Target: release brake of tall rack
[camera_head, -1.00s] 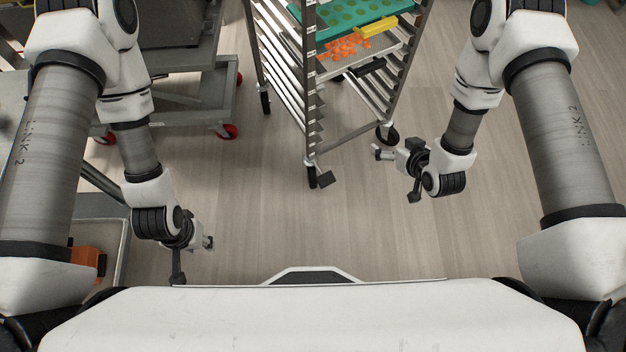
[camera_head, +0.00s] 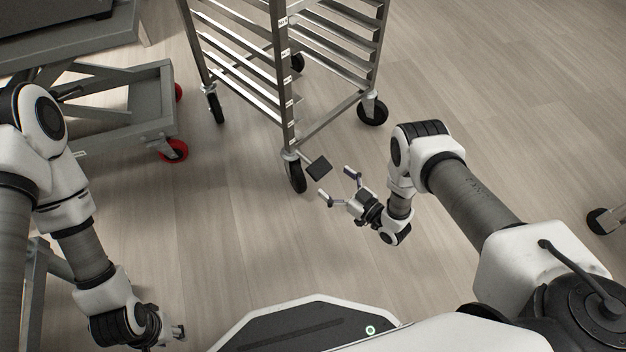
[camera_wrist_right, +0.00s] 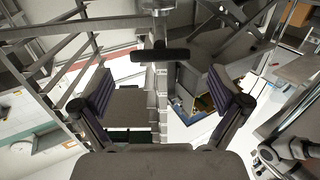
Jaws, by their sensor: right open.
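The tall rack (camera_head: 285,85) is a metal frame on casters at the top middle of the head view. Its nearest caster (camera_head: 296,175) has a flat black brake pedal (camera_head: 319,167) sticking out to the right. My right gripper (camera_head: 338,184) is open and empty, close to the pedal on its near right side, with a small gap. In the right wrist view, the dark pedal (camera_wrist_right: 160,54) lies ahead of the open fingers (camera_wrist_right: 160,88), roughly centred between them. My left gripper (camera_head: 177,333) is low at the bottom left, away from the rack; its jaw opening is unclear.
A grey wheeled cart (camera_head: 120,110) with red casters (camera_head: 174,150) stands left of the rack. Another caster (camera_head: 604,220) shows at the right edge. The floor (camera_head: 235,240) between my base and the rack is clear.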

